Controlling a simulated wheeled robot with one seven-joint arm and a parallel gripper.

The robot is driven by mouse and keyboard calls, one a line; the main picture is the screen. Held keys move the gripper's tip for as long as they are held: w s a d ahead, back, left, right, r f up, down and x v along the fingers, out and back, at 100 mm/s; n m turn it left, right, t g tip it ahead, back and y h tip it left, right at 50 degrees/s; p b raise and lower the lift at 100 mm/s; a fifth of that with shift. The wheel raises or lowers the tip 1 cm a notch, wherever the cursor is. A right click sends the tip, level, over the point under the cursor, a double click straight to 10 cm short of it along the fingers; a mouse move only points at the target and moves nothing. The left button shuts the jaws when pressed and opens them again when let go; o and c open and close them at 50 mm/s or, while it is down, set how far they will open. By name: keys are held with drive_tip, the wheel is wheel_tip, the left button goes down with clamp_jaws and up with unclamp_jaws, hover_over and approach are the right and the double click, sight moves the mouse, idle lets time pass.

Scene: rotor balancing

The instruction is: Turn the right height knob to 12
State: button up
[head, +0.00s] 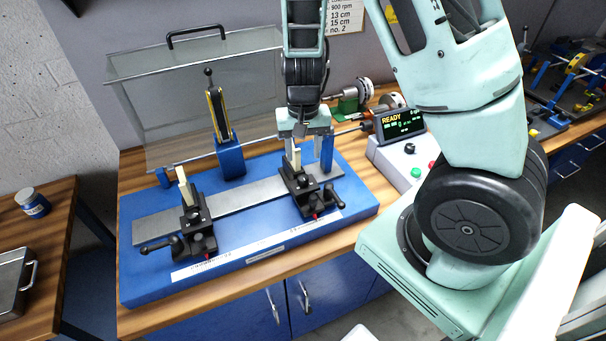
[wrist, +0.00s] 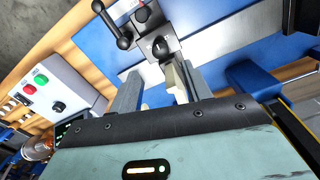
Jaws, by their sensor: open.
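The right support (head: 306,201) is a black block with a pale upright post (head: 297,158), standing on the grey rail of the blue base. A round black knob (wrist: 160,46) shows on it in the wrist view, near a lever with ball ends (wrist: 124,43). I cannot tell which of these is the height knob, and no height reading is legible. My gripper (head: 304,142) is open above the right support, pointing down around or just behind the post. In the wrist view, my gripper's fingers (wrist: 160,75) are apart, with the post between or beyond them; contact is unclear.
A similar left support (head: 196,228) stands on the rail (head: 245,196). A blue upright with a yellow strip (head: 229,155) and a clear cover (head: 160,100) are behind. A control box with a READY screen (head: 398,124) is at right. The front of the blue base (head: 150,285) is clear.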

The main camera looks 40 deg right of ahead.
sight(303, 177)
wheel_tip(303, 177, down, 8)
drive_tip(key=shift+f, duration=0.2)
